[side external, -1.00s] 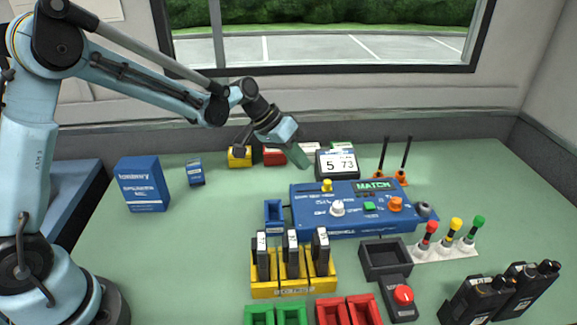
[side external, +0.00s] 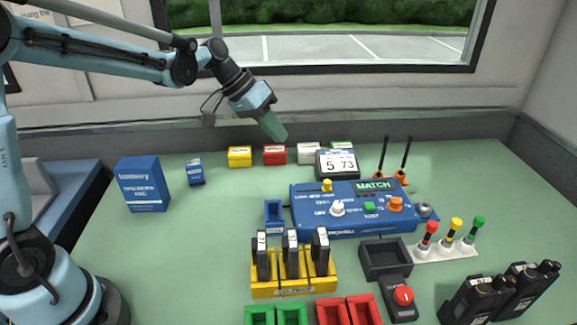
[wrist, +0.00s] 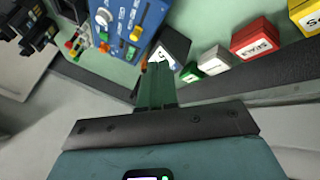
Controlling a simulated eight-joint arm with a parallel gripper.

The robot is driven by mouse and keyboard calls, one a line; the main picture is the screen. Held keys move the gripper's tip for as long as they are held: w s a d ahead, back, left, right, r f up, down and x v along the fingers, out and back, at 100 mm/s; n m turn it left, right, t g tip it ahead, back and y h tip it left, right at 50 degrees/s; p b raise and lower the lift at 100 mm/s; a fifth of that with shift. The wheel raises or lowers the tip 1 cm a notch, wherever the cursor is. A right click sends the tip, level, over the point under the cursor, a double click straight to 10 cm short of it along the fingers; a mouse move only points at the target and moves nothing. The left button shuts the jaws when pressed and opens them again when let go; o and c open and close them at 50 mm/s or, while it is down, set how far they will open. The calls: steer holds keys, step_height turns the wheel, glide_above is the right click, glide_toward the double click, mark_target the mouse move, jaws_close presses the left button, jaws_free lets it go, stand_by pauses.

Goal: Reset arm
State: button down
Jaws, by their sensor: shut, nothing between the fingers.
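My gripper (side external: 273,125) is shut and empty. It hangs in the air above the back of the green table, in front of the wall below the window, with its green fingers angled down and to the right. In the wrist view its closed fingers (wrist: 157,85) point toward the back of the table. The blue console (side external: 350,222) sits mid-table, its small screen reading MATCH. It also shows in the wrist view (wrist: 128,18). My gripper touches nothing.
A display reading 5 73 (side external: 338,163) stands behind the console. Small yellow (side external: 240,157), red (side external: 275,155) and white boxes line the back. A yellow rack (side external: 292,284) with black units stands in front. Radios (side external: 478,299) stand at front right. The left table area is mostly clear.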

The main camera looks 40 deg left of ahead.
steer(key=s+t+y, duration=0.1)
steer(key=s+y, duration=0.1)
steer(key=s, duration=0.7)
steer(key=s+a+n+t+y, duration=0.1)
steer(key=s+y, duration=0.2)
steer(key=s, duration=0.6)
steer(key=shift+a+f+t, duration=0.3)
steer(key=shift+t, duration=0.1)
